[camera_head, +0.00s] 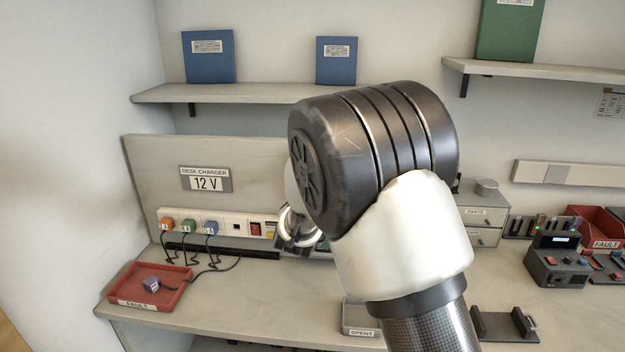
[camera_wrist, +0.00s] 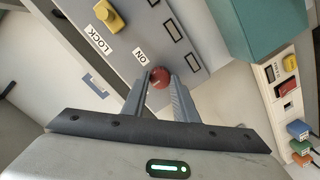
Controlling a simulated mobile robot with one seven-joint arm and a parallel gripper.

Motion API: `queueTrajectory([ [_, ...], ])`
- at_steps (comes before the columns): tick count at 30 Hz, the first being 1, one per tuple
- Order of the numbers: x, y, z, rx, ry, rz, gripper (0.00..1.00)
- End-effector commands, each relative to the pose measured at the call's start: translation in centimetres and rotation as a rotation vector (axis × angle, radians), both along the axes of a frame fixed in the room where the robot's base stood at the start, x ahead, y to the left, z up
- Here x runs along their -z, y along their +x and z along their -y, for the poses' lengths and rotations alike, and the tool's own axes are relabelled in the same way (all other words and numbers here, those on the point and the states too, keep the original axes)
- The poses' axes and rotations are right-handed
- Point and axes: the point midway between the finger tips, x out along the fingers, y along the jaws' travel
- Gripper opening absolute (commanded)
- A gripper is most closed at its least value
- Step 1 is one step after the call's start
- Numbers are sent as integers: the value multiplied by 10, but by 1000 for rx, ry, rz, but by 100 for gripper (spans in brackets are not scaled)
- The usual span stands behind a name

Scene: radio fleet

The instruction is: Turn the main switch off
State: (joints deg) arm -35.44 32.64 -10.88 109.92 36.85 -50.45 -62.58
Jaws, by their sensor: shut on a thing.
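In the wrist view, a round red knob (camera_wrist: 160,77) sits on a grey panel (camera_wrist: 188,14) beside a label reading ON. My gripper (camera_wrist: 161,84) is shut on this red knob, with one finger on either side of it. A yellow knob (camera_wrist: 109,16) with a LOCK label is on the same panel, apart from the fingers. In the head view, my gripper (camera_head: 300,236) shows only in part at the left of my arm. My arm hides the panel and the red knob there.
A white socket strip (camera_head: 178,213) with coloured plugs and a red rocker (camera_head: 255,229) is left of my gripper. A red FAULT tray (camera_head: 125,292) lies at the bench's left. A teal box (camera_wrist: 268,25) is near the fingers. A radio unit (camera_head: 557,262) stands at right.

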Motion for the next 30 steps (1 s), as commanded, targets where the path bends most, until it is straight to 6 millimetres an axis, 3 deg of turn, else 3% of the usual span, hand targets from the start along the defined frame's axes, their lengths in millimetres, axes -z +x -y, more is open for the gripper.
queueTrajectory([
  [1,0,0,0,0,-1,0,4],
  [2,0,0,0,0,-1,0,28],
  [5,0,0,0,0,-1,0,45],
  [17,0,-6,-1,-1,0,-1,45],
  [23,-3,-41,-3,-3,0,-2,45],
  [30,-8,-102,-5,-5,0,-1,45],
])
